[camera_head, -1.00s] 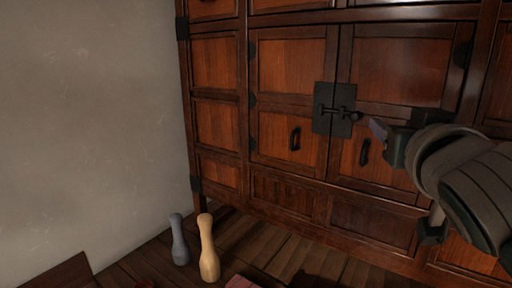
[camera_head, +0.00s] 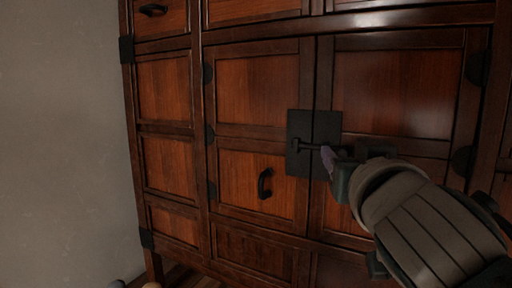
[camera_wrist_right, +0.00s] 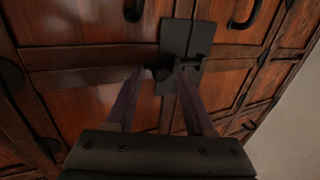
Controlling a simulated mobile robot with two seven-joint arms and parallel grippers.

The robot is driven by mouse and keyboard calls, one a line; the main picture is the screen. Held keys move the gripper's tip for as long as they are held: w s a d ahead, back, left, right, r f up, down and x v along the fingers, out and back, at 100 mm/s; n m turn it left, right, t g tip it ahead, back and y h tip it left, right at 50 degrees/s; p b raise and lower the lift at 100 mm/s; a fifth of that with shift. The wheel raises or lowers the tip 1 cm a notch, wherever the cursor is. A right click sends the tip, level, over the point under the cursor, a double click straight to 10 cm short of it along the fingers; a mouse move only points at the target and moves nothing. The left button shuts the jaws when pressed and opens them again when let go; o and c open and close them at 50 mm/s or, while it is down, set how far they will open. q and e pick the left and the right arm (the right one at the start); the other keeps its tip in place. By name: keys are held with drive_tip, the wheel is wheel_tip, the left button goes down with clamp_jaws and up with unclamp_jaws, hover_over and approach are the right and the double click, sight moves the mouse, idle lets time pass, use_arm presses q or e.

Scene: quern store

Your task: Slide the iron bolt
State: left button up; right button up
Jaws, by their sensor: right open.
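The iron bolt (camera_head: 308,146) is a dark horizontal bar on a square black plate (camera_head: 299,128). The plate spans the seam between two wooden cabinet doors. My right gripper (camera_head: 328,156) is at the right side of the plate, its fingertips at the bolt's right end. In the right wrist view my right gripper (camera_wrist_right: 161,72) is open, with two purplish fingers apart. The dark knob end of the bolt (camera_wrist_right: 162,72) shows between or just beyond the fingertips; contact cannot be told. The plate (camera_wrist_right: 174,38) shows behind it. My left gripper is not in view.
A black curved handle (camera_head: 265,184) sticks out of the left door, below the plate. Another handle (camera_head: 153,10) is on a drawer at upper left. A plain grey wall (camera_head: 60,140) stands left of the cabinet. Tops of small objects show at the bottom edge.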

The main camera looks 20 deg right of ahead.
drive_tip(key=shift+c, duration=0.5)
clamp_jaws()
drive_tip(key=shift+f, duration=0.1)
idle(0.9)
